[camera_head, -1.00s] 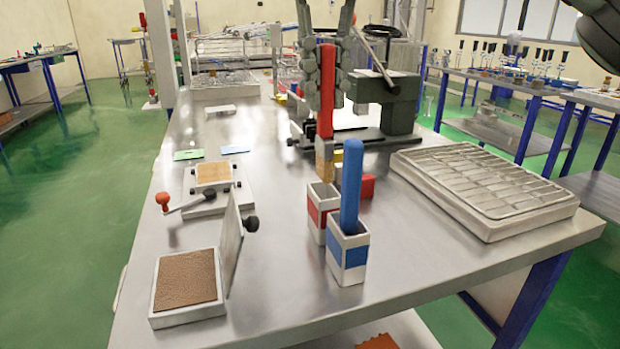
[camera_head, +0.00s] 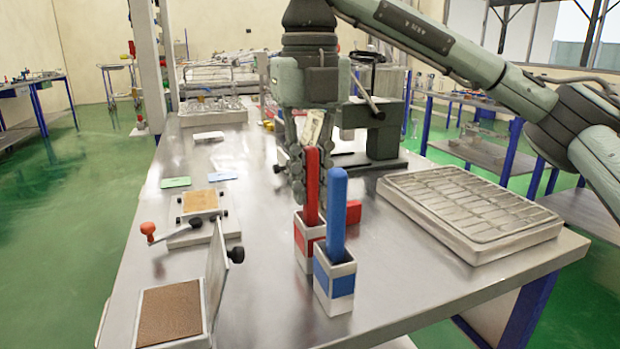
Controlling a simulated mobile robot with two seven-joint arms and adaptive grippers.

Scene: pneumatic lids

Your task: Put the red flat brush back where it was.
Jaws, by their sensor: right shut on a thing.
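The red flat brush (camera_head: 311,188) stands upright, with its handle up and its lower end down inside the white holder with a red label (camera_head: 308,240). Its bristles are hidden in that holder. My right gripper (camera_head: 302,180) points down and is shut on the red handle, just above the holder. A blue-handled brush (camera_head: 337,212) stands in the white holder with a blue label (camera_head: 335,283), right in front of the red one and partly covering it. My left gripper is not in view.
A grey compartment tray (camera_head: 470,212) lies to the right. A fixture with a red-knobbed lever (camera_head: 148,228) and a brown-padded box with a raised lid (camera_head: 170,312) are at left. A grey-green press (camera_head: 385,130) stands behind.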

